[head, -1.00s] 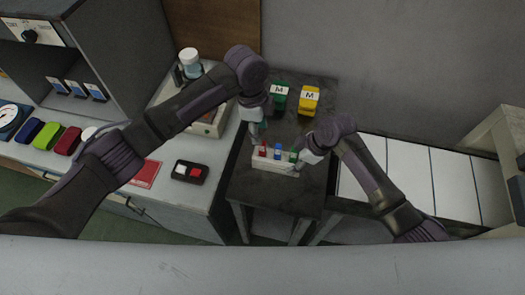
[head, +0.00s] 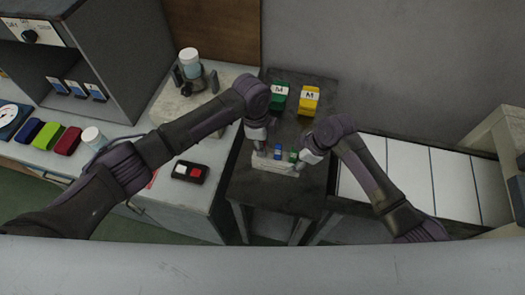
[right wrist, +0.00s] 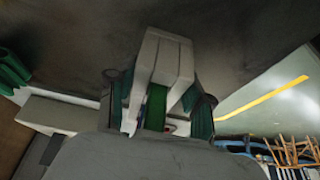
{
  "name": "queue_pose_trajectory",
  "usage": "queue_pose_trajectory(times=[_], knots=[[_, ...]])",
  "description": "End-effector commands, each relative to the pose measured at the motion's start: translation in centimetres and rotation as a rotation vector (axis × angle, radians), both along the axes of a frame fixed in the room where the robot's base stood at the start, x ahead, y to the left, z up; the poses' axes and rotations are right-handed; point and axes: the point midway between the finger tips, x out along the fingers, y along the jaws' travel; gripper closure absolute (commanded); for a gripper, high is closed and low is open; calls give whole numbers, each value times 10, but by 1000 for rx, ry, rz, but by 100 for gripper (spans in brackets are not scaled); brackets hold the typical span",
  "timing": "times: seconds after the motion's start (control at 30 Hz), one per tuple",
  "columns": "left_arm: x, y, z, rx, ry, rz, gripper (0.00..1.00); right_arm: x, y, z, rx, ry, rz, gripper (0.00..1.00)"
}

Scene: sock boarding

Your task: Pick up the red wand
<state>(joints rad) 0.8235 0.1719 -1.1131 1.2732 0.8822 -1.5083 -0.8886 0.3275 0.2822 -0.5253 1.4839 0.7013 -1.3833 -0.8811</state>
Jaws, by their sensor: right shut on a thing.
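A small white rack (head: 272,167) stands on the dark table. The blue wand (head: 278,152) and green wand (head: 292,156) stand upright in it. The red wand's place is at the rack's left end, where my left gripper (head: 260,150) now covers it, so I cannot make out the wand. My left gripper points down there; its fingers are too small and hidden to tell open from shut. My right gripper (head: 300,165) is at the rack's right end and is shut on the rack, which also shows between its fingers in the right wrist view (right wrist: 165,52).
A green bin (head: 279,101) and a yellow bin (head: 309,102), both marked M, stand behind the rack. Left, a grey counter holds a black tray (head: 190,171) and a machine with a white-capped jar (head: 190,62). White panels (head: 408,170) lie to the right.

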Motion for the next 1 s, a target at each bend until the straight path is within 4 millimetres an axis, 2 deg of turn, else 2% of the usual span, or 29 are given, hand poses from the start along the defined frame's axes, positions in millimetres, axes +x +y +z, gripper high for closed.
queue_pose_trajectory(times=[0.03, 0.13, 0.43, 0.53, 0.9, 1.0], knots=[[0, 0, 0, 0, 0, 0, 82, 0, 0, 0, 1, 0, 0, 91], [0, 0, 0, 0, 0, 0, 99, 0, 0, 0, 1, 0, 0, 91], [0, 0, 1, 0, -1, 1, 100, 0, 0, 1, 1, -1, 0, 91], [1, 0, 8, -3, -2, 0, 100, 0, 0, 1, 1, -1, 0, 91], [1, 0, 77, -2, -3, -1, 100, 0, 0, 0, 1, -1, 0, 91], [1, 0, 91, -2, -3, 1, 100, 0, 0, 0, 1, -1, 0, 91]])
